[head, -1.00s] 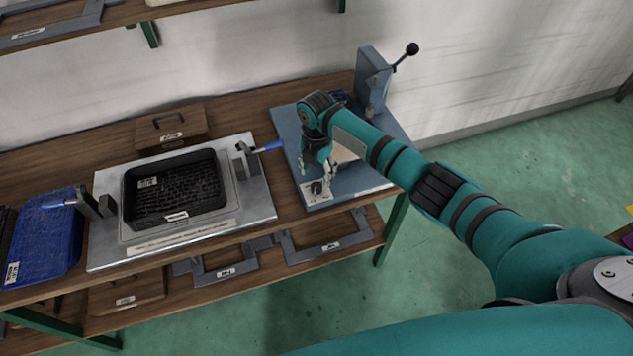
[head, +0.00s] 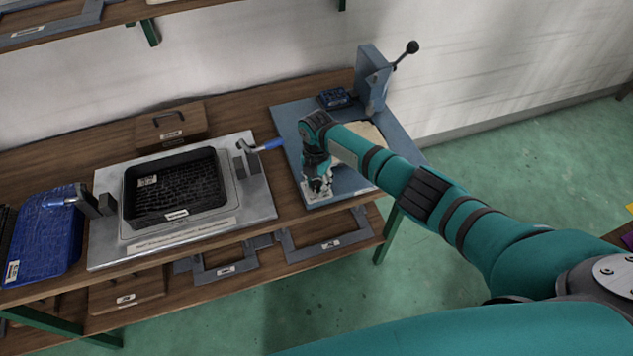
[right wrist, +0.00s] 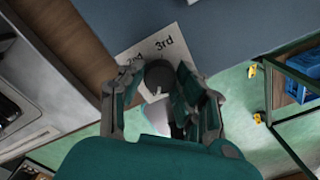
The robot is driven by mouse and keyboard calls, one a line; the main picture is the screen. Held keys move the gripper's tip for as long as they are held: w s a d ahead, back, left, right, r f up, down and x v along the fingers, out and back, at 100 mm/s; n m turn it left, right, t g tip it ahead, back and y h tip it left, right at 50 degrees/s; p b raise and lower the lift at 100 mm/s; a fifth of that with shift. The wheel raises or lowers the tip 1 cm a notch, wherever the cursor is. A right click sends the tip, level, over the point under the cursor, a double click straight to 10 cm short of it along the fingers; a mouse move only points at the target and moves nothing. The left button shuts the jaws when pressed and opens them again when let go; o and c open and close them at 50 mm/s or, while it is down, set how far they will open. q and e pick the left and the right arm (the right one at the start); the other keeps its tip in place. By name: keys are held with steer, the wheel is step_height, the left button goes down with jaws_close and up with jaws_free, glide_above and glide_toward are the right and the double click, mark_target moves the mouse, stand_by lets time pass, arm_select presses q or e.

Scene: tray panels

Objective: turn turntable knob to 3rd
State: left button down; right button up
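The dark round knob (right wrist: 158,74) sits on a white label plate (right wrist: 140,54) printed "2nd" and "3rd" in the right wrist view. A light mark on the knob points toward the lower part of the picture, away from "3rd". My right gripper (right wrist: 155,84) is open, with one finger on each side of the knob. A gap shows on the left; I cannot tell whether the right finger touches. In the head view my right gripper (head: 319,187) is down over the front corner of the blue-grey turntable base (head: 290,122) and hides the knob. My left gripper is out of view.
A lever column (head: 371,78) and a small dark blue item (head: 334,98) stand at the base's back. A metal fixture (head: 262,205) with a black tray (head: 135,213) is to the left. A blue tray (head: 45,240) lies farther left. Metal frames hang below.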

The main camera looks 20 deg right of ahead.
jaws_close()
